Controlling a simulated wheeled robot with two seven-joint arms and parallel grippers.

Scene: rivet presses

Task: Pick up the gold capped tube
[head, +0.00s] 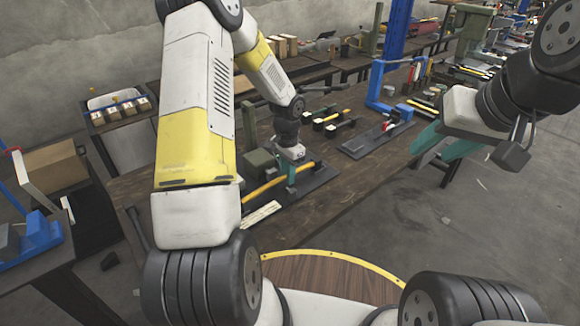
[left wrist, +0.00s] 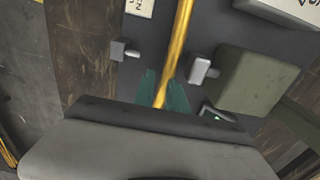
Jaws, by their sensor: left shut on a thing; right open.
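The gold tube (head: 263,188) lies along a dark base plate on the wooden table in the head view. In the left wrist view the tube (left wrist: 179,48) runs from the top edge down between my teal fingers. My left gripper (head: 291,175) is shut on the tube near one end; its fingers also show in the left wrist view (left wrist: 164,93). The tube's end under the gripper is hidden, and I cannot tell whether it is lifted clear of its supports. My right gripper (head: 440,155) is open and empty, in the air beyond the table's right edge.
A green press (head: 259,167) stands close beside the tube; its body fills the right of the left wrist view (left wrist: 245,82). Small grey blocks (left wrist: 124,50) flank the tube. Other tubes (head: 340,128) and a blue-framed press (head: 385,88) stand farther along the table.

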